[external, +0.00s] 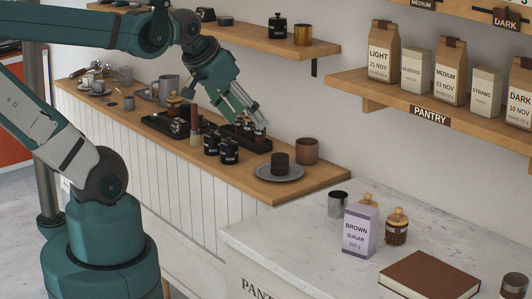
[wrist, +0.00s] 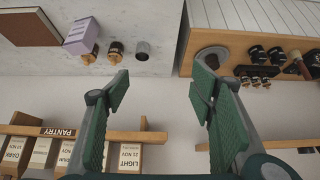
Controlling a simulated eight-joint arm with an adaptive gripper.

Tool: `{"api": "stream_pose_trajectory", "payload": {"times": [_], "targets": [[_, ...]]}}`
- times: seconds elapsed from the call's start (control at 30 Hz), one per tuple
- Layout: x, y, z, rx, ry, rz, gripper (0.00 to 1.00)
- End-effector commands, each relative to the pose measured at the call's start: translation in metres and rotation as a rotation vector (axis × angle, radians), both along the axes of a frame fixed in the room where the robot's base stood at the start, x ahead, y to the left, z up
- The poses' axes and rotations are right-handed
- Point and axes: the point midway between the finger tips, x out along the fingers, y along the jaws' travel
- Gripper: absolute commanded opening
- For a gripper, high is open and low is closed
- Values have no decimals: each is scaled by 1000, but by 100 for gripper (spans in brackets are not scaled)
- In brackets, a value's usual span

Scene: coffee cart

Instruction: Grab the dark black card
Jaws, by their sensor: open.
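A small dark card reading DARK (external: 506,18) is on the front edge of the upper right shelf in the external view. It does not show in the wrist view. My gripper (external: 253,117) is above the wooden counter, by the dark rack of small jars, far to the left of that card. In the wrist view my gripper (wrist: 160,83) has its two green fingers spread wide, with nothing between them. It is open and empty.
A PANTRY shelf (external: 376,98) with coffee bags runs below the card. Black jars and a plate (external: 262,171) crowd the wooden counter.

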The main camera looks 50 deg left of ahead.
Motion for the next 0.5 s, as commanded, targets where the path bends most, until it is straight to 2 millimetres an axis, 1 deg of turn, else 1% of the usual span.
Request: {"api": "stream_pose_trajectory", "payload": {"times": [0.37, 0.5], "targets": [[0, 0, 0, 0, 0, 0, 61], [0, 0, 5, 0, 0, 0, 61]]}}
